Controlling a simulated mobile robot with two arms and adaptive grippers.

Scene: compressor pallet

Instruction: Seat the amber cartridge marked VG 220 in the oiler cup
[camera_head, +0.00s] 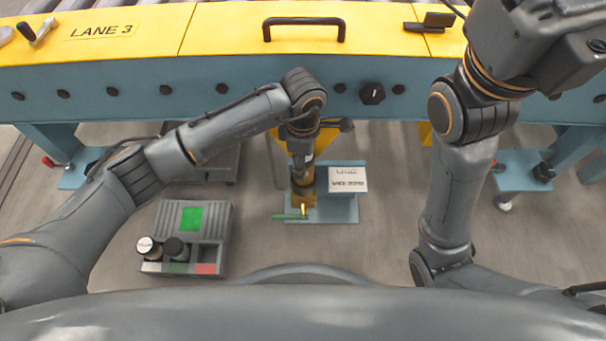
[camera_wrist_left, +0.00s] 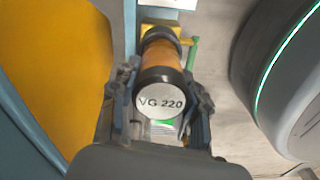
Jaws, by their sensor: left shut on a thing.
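The amber cartridge (camera_wrist_left: 162,57) has a dark end cap with a white face reading VG 220 in the left wrist view. My left gripper (camera_wrist_left: 160,120) is shut on it, with a finger on each side. In the head view my left gripper (camera_head: 301,150) is low in front of the blue beam, and the amber body (camera_head: 303,172) points down at the brass-coloured oiler (camera_head: 304,199) on its blue bracket. The cartridge's far end is at the oiler cup, but I cannot tell how deep it sits. My right gripper is out of view.
A white label plate (camera_head: 348,179) stands right beside the oiler, and a green-handled valve (camera_head: 290,217) is at its front. A grey tray (camera_head: 222,222) at left holds two canisters, one white-topped (camera_head: 148,247), one dark (camera_head: 176,249). The yellow-topped LANE 3 conveyor (camera_head: 225,27) spans the back.

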